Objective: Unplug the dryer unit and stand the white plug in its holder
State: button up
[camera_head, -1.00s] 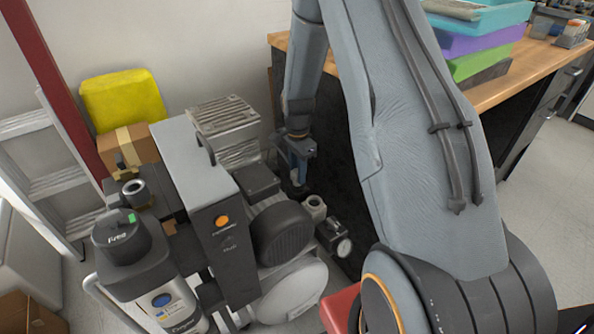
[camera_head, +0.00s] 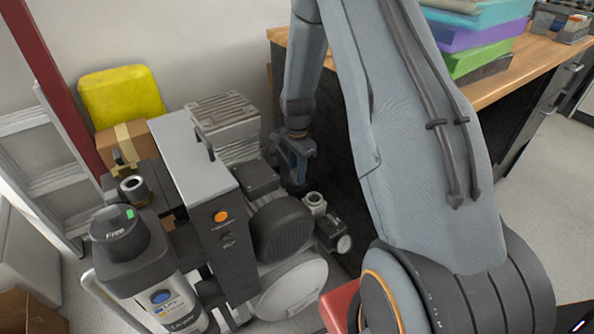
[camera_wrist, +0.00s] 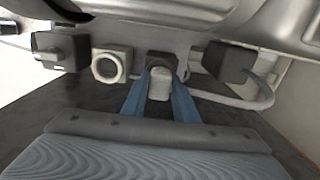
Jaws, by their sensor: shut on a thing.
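My gripper (camera_wrist: 158,95) has its blue fingers shut on the white plug (camera_wrist: 160,84) in the wrist view. A dark socket block (camera_wrist: 160,60) is right behind the plug; I cannot tell whether the plug is seated in it or clear of it. A pale square holder with a round opening (camera_wrist: 110,66) stands just left of the plug, apart from it. In the head view, my gripper (camera_head: 294,172) is low behind the compressor, and the plug cannot be made out. A pale ring-topped piece (camera_head: 315,202), probably the holder, is just right of and below the gripper.
Dark blocks stand left (camera_wrist: 60,50) and right (camera_wrist: 228,62) of the plug, with a pale cable (camera_wrist: 262,92) curving at the right. The compressor's grey cabinet (camera_head: 222,240) and finned head (camera_head: 222,112) crowd the gripper's left. A wooden-topped bench (camera_head: 500,88) is at the right.

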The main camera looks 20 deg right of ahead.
jog(key=shift+f, duration=0.2)
jog(key=o, duration=1.1)
jog(key=shift+r+p, duration=0.5)
jog(key=shift+r, duration=3.35)
